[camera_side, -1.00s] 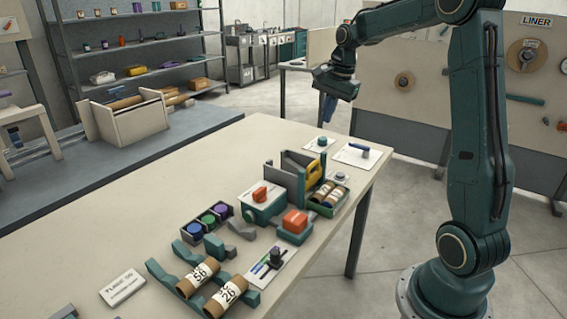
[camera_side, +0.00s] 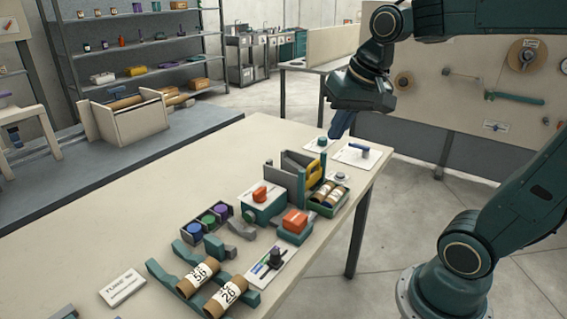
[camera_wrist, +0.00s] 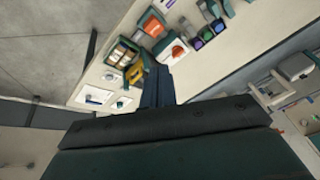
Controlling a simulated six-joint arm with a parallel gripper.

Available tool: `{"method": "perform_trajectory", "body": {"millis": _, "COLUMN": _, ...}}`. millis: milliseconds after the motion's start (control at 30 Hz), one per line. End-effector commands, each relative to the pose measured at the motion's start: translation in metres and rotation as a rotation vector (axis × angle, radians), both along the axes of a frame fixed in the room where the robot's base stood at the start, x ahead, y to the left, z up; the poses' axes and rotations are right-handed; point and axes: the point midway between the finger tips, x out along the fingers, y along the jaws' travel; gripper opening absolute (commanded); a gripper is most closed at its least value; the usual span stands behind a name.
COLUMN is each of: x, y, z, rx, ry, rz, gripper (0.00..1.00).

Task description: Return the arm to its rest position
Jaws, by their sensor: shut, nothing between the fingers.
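My gripper (camera_side: 340,124) hangs above the far right corner of the table (camera_side: 130,200) in the side view. Its blue fingers are together with nothing between them. They point down and show no contact with the table or any part. In the wrist view the shut fingers (camera_wrist: 157,88) point toward the table, with the winder parts beyond them. The winder, with its grey upright plates (camera_side: 290,175) and a yellow piece (camera_side: 316,172), stands near the table's right edge.
Two labelled cardboard tubes (camera_side: 200,275) lie in teal cradles at the front. A tray of coloured spools (camera_side: 208,220) and orange-topped blocks (camera_side: 295,222) stand mid-table. A card with a blue lever (camera_side: 358,152) lies below my gripper. The table's left part is mostly clear.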

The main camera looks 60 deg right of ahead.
Motion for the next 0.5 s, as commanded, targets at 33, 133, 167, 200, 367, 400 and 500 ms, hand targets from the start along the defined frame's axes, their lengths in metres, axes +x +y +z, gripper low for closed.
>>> {"method": "perform_trajectory", "body": {"millis": 33, "x": -0.011, "y": 0.009, "z": -0.001, "rx": -0.019, "ry": -0.014, "rz": 0.054, "gripper": 0.00}}
{"method": "perform_trajectory", "body": {"millis": 133, "x": -0.030, "y": 0.021, "z": -0.005, "rx": -0.061, "ry": -0.033, "rz": 0.162, "gripper": 0.00}}
{"method": "perform_trajectory", "body": {"millis": 167, "x": -0.036, "y": 0.025, "z": -0.006, "rx": -0.073, "ry": -0.040, "rz": 0.194, "gripper": 0.00}}
{"method": "perform_trajectory", "body": {"millis": 200, "x": -0.044, "y": 0.029, "z": -0.008, "rx": -0.090, "ry": -0.048, "rz": 0.237, "gripper": 0.00}}
{"method": "perform_trajectory", "body": {"millis": 367, "x": -0.071, "y": 0.041, "z": -0.019, "rx": -0.151, "ry": -0.079, "rz": 0.387, "gripper": 0.00}}
{"method": "perform_trajectory", "body": {"millis": 400, "x": -0.076, "y": 0.043, "z": -0.021, "rx": -0.163, "ry": -0.085, "rz": 0.417, "gripper": 0.00}}
{"method": "perform_trajectory", "body": {"millis": 500, "x": -0.086, "y": 0.046, "z": -0.026, "rx": -0.188, "ry": -0.097, "rz": 0.474, "gripper": 0.00}}
